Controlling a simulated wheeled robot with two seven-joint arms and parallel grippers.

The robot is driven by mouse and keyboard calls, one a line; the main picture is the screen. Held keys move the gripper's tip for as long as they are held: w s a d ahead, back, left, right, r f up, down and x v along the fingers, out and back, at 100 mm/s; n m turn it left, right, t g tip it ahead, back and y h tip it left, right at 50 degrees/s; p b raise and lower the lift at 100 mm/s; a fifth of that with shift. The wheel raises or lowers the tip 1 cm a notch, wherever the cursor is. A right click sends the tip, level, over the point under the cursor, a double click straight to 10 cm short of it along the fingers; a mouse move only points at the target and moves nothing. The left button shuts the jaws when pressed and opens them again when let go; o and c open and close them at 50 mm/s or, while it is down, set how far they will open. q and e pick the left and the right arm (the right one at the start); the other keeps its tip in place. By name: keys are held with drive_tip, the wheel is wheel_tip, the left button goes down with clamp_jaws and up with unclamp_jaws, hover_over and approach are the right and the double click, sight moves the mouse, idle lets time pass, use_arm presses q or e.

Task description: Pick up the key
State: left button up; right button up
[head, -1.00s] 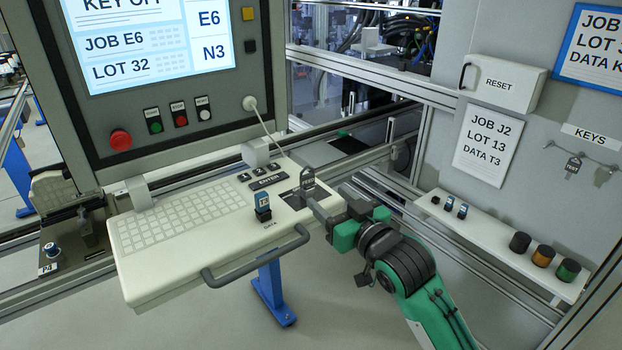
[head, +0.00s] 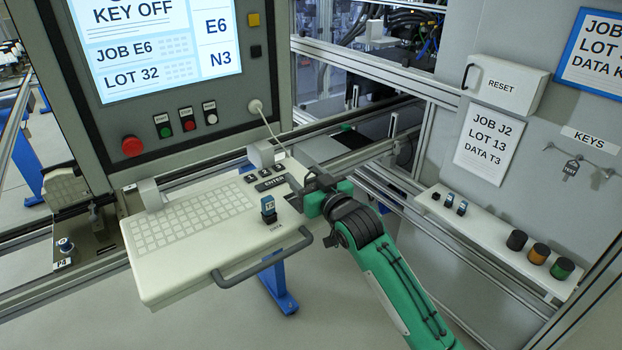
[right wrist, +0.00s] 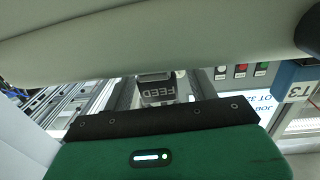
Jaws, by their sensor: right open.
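A key with a dark tag reading FEED (right wrist: 158,91) shows upside down in the right wrist view, just beyond the dark edge of my gripper. In the head view, it is largely hidden behind my right gripper (head: 304,186) at the right end of the white console (head: 160,285). My right gripper is open and reaches over that end of the console. I cannot tell whether its fingers touch the key. A second key, tagged TEST (head: 570,169), hangs on a wall hook at the right. My left gripper is not in view.
A blue T3 plug (head: 268,208) stands on the console, left of my gripper; it also shows in the wrist view (right wrist: 293,85). A grey handle (head: 262,262) runs along the front. A shelf (head: 490,240) with plugs and coloured knobs is at the right. The screen reads KEY OFF.

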drive_tip(key=shift+w, duration=0.1)
drive_tip(key=c, duration=1)
drive_tip(key=shift+c, duration=0.3)
